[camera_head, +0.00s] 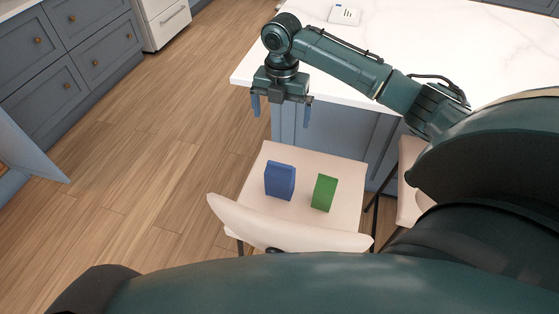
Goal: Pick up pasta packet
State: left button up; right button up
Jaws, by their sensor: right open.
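Two upright packets stand on the seat of a pale chair (270,160): a blue packet (279,181) on the left and a green packet (324,193) on the right. I cannot read any label, so I cannot tell which one is the pasta packet. My right gripper (281,110) is open and empty, its fingers pointing down. In the picture it is above the blue packet, near the counter's corner, apart from both packets. My left gripper is not in view.
A white marble counter (420,40) on a blue-grey base lies behind the chair, with a small white item (344,14) on it. The chair's backrest (285,232) rises on the near side. A second pale chair (409,170) is to the right. Wooden floor is clear at left.

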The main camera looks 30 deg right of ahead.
notch_tip(320, 180, down, 10)
jog(key=b, duration=0.9)
jog(key=shift+s+a+r, duration=0.1)
jog(key=shift+f+b, duration=0.4)
jog(key=shift+b, duration=0.05)
jog(key=shift+f, duration=0.35)
notch_tip(320, 180, down, 12)
jog(key=shift+a+r, duration=0.1)
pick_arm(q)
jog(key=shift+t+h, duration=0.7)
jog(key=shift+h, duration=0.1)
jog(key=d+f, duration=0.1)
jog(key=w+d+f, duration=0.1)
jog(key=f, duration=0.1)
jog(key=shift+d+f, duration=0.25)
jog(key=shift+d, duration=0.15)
pick_arm(e)
jog(key=c, duration=1.3)
